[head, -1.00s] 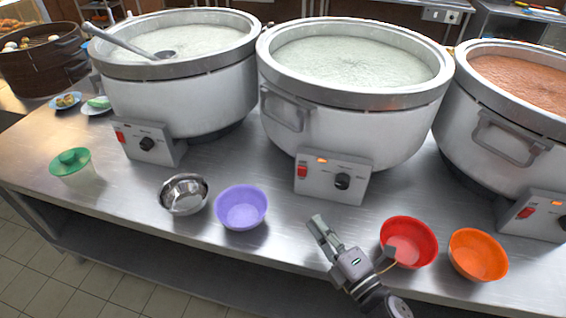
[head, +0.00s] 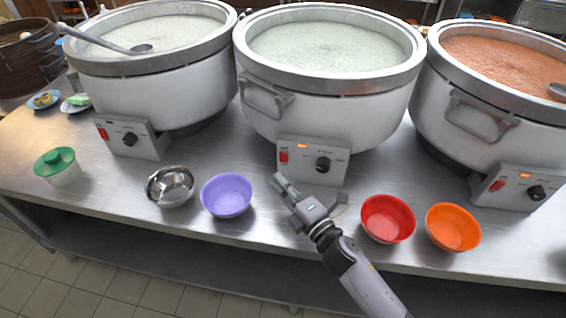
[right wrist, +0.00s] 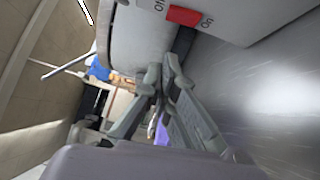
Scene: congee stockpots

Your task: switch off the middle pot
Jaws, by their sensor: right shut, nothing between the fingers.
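The middle pot (head: 330,108) is a large white stockpot of pale congee. Its control box (head: 336,174) has a red switch (head: 283,156), a lit orange lamp (head: 302,146) and a black knob (head: 322,164). My right gripper (head: 279,181) is shut and empty, its fingertips just below the switch in the head view. In the right wrist view, the closed fingers (right wrist: 163,78) show below the red switch (right wrist: 184,15) and its printed labels, with a visible gap. I cannot tell the exact depth between them. My left gripper is not in view.
The left pot (head: 160,90) holds a ladle; the right pot (head: 490,120) has a lit lamp. A purple bowl (head: 227,196) and steel bowl (head: 170,186) stand left of my gripper. A red bowl (head: 388,219) and orange bowl (head: 453,228) stand to its right.

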